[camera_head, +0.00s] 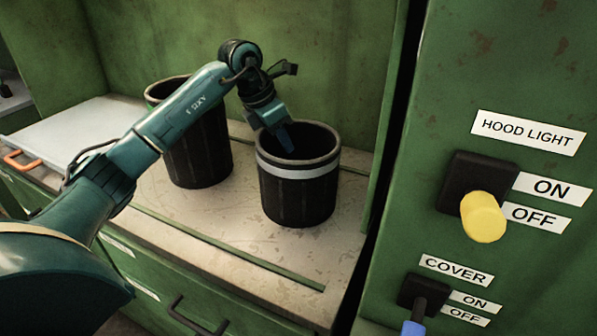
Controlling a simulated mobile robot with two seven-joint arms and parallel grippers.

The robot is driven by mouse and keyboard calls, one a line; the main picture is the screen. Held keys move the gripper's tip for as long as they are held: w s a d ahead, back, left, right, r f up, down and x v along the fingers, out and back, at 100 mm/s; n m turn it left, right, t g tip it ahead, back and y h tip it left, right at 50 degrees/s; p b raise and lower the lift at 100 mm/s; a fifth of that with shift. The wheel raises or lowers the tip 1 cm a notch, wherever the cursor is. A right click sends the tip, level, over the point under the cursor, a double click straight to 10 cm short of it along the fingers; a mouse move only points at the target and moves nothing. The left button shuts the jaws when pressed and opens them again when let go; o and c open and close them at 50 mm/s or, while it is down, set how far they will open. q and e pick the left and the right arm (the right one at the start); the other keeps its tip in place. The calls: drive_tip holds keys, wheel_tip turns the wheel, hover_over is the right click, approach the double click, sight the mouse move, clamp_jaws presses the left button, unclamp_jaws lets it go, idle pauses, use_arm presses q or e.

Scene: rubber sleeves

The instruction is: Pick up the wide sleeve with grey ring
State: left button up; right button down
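The wide sleeve with grey ring (298,195) stands upright on the worktop, black with a pale grey band just below its rim. A second black sleeve (200,152), with a greenish rim, stands behind it to the left, partly covered by my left arm. My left gripper (286,138) points down at the mouth of the grey-ringed sleeve, over the left part of its opening. Its fingertips appear at or just inside the rim. I cannot tell whether they touch the wall or how far apart they are. My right gripper is out of view.
The worktop (185,212) is bare in front of the sleeves, with a thin green strip along it. A green panel (500,60) with a yellow hood light switch (482,217) and a cover switch (418,300) stands at the right. An orange handle (20,160) shows at the left.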

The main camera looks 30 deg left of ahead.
use_arm(q)
clamp_jaws()
drive_tip(key=shift+r, duration=0.15)
idle(0.9)
